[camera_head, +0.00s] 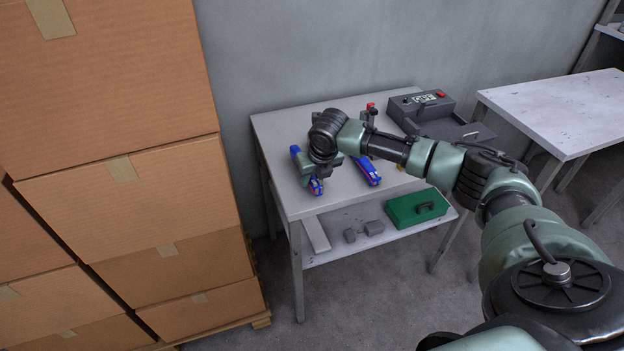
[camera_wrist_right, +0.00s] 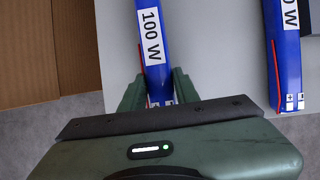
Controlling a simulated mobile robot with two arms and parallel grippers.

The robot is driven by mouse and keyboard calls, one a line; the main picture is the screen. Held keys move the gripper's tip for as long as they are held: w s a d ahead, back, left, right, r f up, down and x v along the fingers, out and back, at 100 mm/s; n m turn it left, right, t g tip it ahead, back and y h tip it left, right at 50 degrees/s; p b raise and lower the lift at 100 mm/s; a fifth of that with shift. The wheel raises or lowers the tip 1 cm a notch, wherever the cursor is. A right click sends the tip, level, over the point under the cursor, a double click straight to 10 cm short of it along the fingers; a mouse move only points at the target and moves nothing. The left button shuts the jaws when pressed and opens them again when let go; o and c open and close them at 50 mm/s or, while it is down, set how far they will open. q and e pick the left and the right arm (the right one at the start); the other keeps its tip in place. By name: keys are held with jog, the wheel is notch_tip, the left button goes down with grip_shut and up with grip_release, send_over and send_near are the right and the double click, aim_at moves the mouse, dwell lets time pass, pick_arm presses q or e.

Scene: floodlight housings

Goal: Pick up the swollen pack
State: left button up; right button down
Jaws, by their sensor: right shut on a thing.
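Two long blue packs with white "100 W" labels lie on the grey table. The left pack (camera_head: 316,187) is under my right gripper (camera_head: 314,175); its far end shows past the hand. In the right wrist view this pack (camera_wrist_right: 151,52) runs between the green fingers of my right gripper (camera_wrist_right: 157,88), which is shut on it near its front end. The other pack (camera_head: 370,174) lies to the right, apart from the gripper; it also shows in the right wrist view (camera_wrist_right: 285,62). I cannot tell which is swollen. My left gripper is out of view.
A dark tester box (camera_head: 428,104) with a display and red button stands at the table's (camera_head: 272,125) back right. A green case (camera_head: 418,208) sits on the shelf below. Stacked cardboard boxes (camera_head: 130,215) stand close on the left. Another table (camera_head: 560,105) is right.

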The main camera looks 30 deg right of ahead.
notch_tip(320, 180, up, 19)
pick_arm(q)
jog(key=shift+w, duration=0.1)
pick_arm(e)
jog(key=shift+f, duration=0.1)
dwell(0.5)
